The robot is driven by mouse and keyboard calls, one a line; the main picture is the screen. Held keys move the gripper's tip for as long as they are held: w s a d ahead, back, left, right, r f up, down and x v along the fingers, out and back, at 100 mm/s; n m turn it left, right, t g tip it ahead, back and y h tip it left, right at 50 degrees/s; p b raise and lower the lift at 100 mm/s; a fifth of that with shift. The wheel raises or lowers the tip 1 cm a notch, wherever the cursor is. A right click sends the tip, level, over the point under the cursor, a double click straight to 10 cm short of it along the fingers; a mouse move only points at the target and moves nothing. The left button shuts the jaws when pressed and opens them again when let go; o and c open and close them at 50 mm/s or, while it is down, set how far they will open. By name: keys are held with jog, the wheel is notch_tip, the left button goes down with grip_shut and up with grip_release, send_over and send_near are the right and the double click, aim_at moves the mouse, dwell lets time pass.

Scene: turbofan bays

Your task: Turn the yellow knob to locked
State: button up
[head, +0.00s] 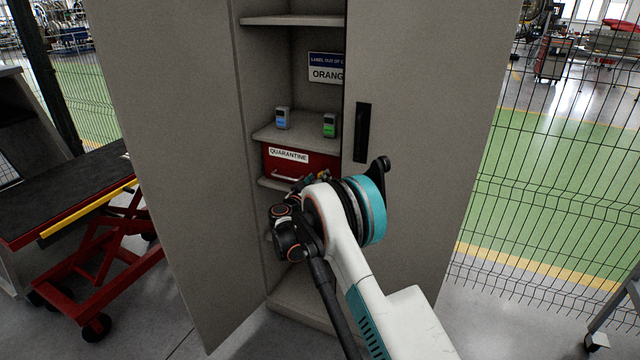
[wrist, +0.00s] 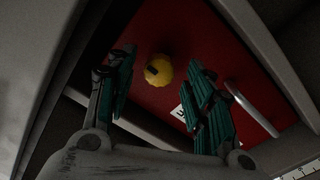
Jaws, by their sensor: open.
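The yellow knob (wrist: 158,70) is round, with a dark mark on its face, and sits on the red drawer front (wrist: 185,40) in the wrist view. My gripper (wrist: 161,58) is open, with one teal-padded finger on each side of the knob in the picture. I see gaps between the fingers and the knob; I cannot tell the depth. In the head view my gripper (head: 315,179) is at the red drawer (head: 328,161) in the cabinet, and my arm hides the knob. A white label (wrist: 181,113) is partly hidden by the right finger.
The drawer has a metal handle (wrist: 252,108) to the right of my fingers. A cabinet door (head: 165,150) stands open at left; another door (head: 430,100) is at right. Two small devices (head: 282,118) (head: 330,125) stand on the shelf above. A red lift cart (head: 95,255) is at left.

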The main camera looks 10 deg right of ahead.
jog(key=shift+w+d, duration=0.4)
jog(key=shift+w, duration=0.15)
jog(key=c, duration=1.1)
jog(key=n, duration=1.8)
